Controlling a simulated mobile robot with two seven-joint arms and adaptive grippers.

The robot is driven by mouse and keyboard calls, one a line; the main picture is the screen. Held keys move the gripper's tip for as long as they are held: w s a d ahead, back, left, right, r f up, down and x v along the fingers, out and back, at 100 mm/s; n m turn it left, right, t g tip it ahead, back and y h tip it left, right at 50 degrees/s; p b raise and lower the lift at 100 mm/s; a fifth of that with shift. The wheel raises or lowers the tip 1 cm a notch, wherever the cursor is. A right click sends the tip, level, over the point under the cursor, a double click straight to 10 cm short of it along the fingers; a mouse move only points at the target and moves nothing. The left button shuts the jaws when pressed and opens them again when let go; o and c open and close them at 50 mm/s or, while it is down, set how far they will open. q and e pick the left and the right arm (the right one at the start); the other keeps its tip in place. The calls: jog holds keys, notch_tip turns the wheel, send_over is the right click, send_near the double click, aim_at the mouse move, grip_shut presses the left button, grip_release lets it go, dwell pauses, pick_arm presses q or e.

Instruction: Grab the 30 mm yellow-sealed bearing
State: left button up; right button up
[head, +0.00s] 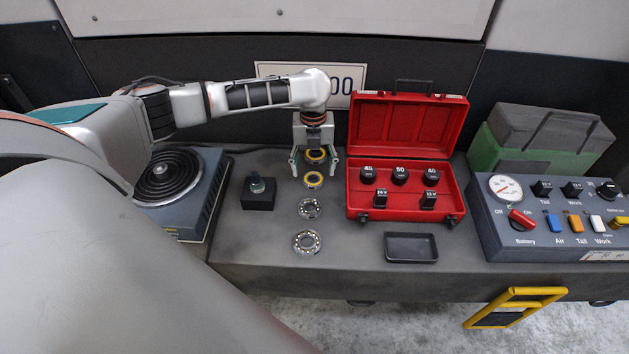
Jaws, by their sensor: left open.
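Two yellow-sealed bearings lie in a column on the grey bench in the head view. The far yellow-ringed bearing (316,156) shows between the fingers of my left gripper (315,166), partly hidden by it. The near yellow-ringed bearing (313,180) lies just in front of the fingertips. No size marking is readable on either, so I cannot tell which is 30 mm. My left gripper points down and its fingers are spread apart. I cannot tell its exact height above the bench. My right gripper is not in view.
Two unsealed bearings (309,208) (306,242) continue the column toward the front. A red open case (354,190) with black sockets stands right, a black tray (411,255) before it. A hot plate (185,205) and black block (258,196) stand left; a control panel (500,238) is far right.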

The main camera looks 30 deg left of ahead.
aim_at(313, 182)
pick_arm(q)
notch_tip(313, 182, down, 4)
jog(key=shift+a+r+b, duration=0.1)
jog(key=shift+r+b, duration=0.1)
jog(key=shift+b, duration=0.2)
jog(key=shift+r, duration=0.15)
jog(key=c, duration=1.3)
